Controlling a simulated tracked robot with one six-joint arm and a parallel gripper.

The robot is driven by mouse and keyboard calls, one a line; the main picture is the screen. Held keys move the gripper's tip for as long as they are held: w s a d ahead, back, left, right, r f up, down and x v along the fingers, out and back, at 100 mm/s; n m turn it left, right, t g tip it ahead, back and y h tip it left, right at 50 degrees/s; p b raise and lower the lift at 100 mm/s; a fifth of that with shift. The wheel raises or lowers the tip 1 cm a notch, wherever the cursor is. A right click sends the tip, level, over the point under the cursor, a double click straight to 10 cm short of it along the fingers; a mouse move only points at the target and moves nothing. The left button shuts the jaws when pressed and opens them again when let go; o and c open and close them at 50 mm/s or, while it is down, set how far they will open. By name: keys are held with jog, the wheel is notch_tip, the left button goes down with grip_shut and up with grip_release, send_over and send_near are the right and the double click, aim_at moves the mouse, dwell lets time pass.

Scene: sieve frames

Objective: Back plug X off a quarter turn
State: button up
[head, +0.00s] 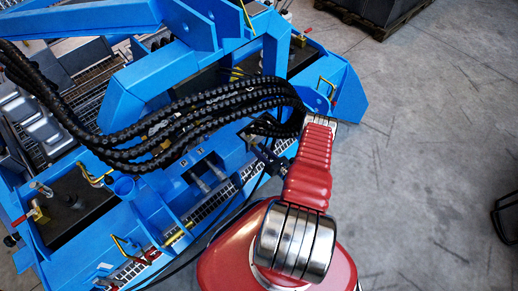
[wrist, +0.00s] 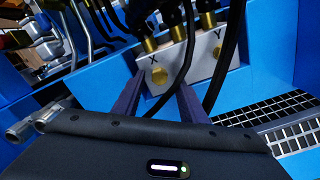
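In the wrist view a pale metal block (wrist: 190,66) on the blue machine bears the letters X and Y. Plug X (wrist: 159,76) is a round brass head under the letter X. I cannot tell how far the fingertips are from the block in depth. In the head view the block and plugs cannot be made out.
Black hoses (wrist: 180,55) with brass fittings enter the block from above, and one hangs across its front. A metal grating (wrist: 285,115) lies at the right. Bent metal pipes (wrist: 70,35) are at the left. In the head view thick black hoses (head: 150,130) cross the blue machine (head: 150,80).

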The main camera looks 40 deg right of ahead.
jog(key=shift+w, duration=0.4)
grip_shut()
jog(key=shift+d, duration=0.1)
